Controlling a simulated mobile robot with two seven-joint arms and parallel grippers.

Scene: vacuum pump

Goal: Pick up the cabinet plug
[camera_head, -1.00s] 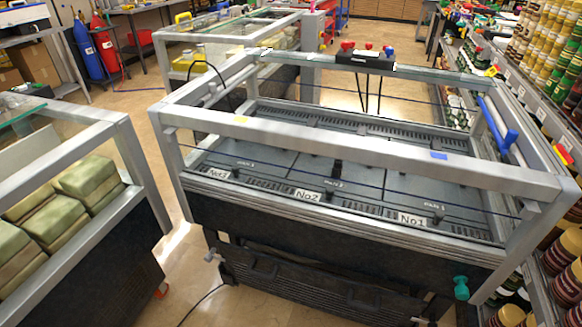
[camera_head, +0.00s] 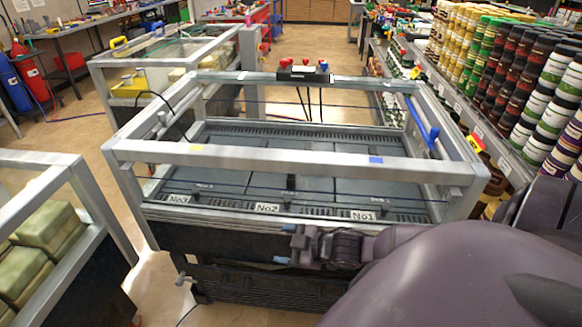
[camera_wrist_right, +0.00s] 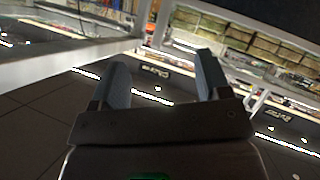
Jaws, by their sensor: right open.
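I cannot pick out the cabinet plug with certainty in either view. The vacuum cabinet (camera_head: 235,155) is an open grey metal frame over dark panels labelled No1, No2 and No3. My right gripper (camera_head: 286,244) is in front of the cabinet's front edge, with blue-grey fingers pointing left. In the right wrist view the right gripper (camera_wrist_right: 162,72) is open, with nothing between its fingers. My right arm covers the cabinet's lower right front corner. My left gripper is not in view.
A second framed cabinet (camera_head: 60,190) with greenish blocks stands at the left. Shelves of jars (camera_head: 505,80) line the right. A black box with red and blue knobs (camera_head: 303,74) sits on the cabinet's back rail. Open floor (camera_head: 160,285) lies between the cabinets.

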